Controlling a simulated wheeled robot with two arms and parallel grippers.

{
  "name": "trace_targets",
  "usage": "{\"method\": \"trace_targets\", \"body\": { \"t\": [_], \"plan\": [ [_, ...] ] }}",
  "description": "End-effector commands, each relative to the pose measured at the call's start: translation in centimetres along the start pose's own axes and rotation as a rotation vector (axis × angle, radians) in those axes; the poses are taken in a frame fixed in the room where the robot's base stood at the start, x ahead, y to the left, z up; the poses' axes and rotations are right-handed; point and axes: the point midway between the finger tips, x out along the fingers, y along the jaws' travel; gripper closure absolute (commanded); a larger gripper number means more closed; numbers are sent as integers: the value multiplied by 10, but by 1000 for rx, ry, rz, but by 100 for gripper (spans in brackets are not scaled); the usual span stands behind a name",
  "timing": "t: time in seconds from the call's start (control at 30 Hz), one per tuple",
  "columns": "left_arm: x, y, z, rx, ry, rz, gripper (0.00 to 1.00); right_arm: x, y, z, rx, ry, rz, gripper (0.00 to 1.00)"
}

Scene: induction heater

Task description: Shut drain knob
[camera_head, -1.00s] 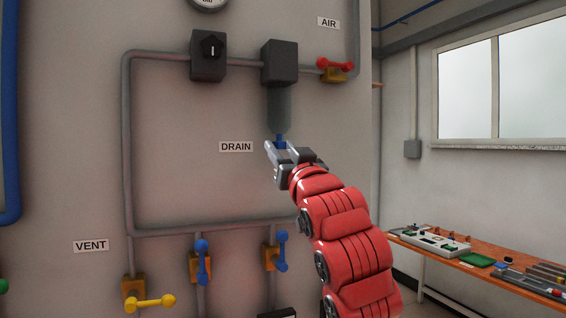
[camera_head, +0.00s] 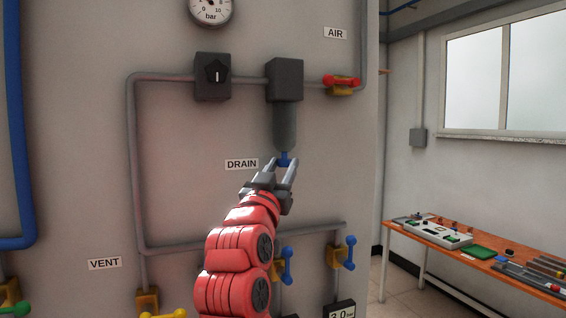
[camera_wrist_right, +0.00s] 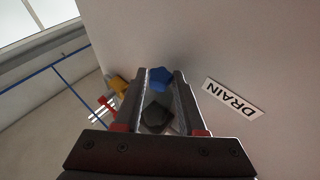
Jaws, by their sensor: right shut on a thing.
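The blue drain knob (camera_head: 285,158) is at the lower end of the grey cylindrical filter bowl (camera_head: 285,126), to the right of the DRAIN label (camera_head: 242,164). My right gripper (camera_head: 281,164) reaches up to it from below, its two fingers on either side of the knob. In the right wrist view the blue knob (camera_wrist_right: 160,77) sits between the fingertips, with the gripper (camera_wrist_right: 160,74) shut on it. The dark bowl end is partly visible in the wrist view. The fingers hide part of the knob. My left gripper is out of view.
The red-handled AIR valve (camera_head: 341,82) is up and to the right. A black regulator knob (camera_head: 214,76) is to the left. Blue-handled valves (camera_head: 347,253) are below, one partly behind my arm. A workbench (camera_head: 440,242) stands at the right.

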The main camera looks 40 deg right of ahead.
Motion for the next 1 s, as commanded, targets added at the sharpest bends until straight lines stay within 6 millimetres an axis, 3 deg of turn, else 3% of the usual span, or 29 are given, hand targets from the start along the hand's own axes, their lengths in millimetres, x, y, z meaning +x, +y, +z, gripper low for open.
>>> {"method": "trace_targets", "body": {
  "t": [0.43,0.47,0.6,1.0],
  "plan": [
    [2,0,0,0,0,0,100,0,0,-2,-3,5,9,100],
    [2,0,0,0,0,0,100,0,0,-2,-3,5,9,57],
    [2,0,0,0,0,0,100,0,0,-1,-3,4,9,32],
    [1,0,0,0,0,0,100,0,-1,0,-3,1,6,31]
  ]
}}
